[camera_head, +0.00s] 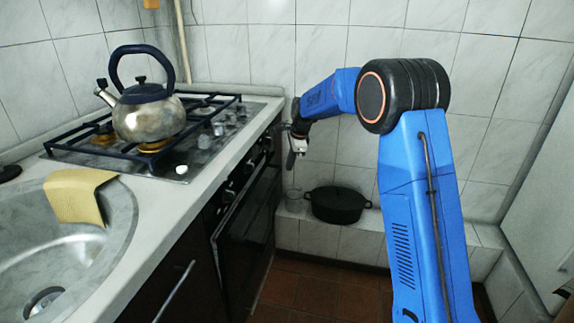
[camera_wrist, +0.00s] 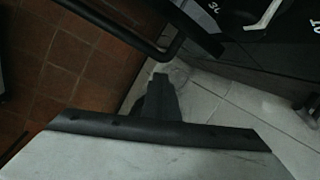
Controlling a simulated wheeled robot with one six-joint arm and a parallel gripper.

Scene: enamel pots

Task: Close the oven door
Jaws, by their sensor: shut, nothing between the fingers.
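The oven (camera_head: 247,240) is below the counter in the head view, with a dark front seen at a steep angle. Its door looks upright and shut or nearly shut; a small gap cannot be ruled out. A long handle (camera_head: 241,195) runs along the door's top. My gripper (camera_head: 291,162) is near the far end of the oven, just right of the counter edge, pointing down. In the wrist view its fingers (camera_wrist: 160,82) are together and empty. A dark bar (camera_wrist: 118,30), probably the handle, crosses above them, apart from the fingertips.
A kettle (camera_head: 149,115) stands on the gas hob (camera_head: 198,150). A cloth (camera_head: 80,196) hangs over the sink edge (camera_head: 118,236). Bare brown floor tiles (camera_head: 325,297) lie right of the oven.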

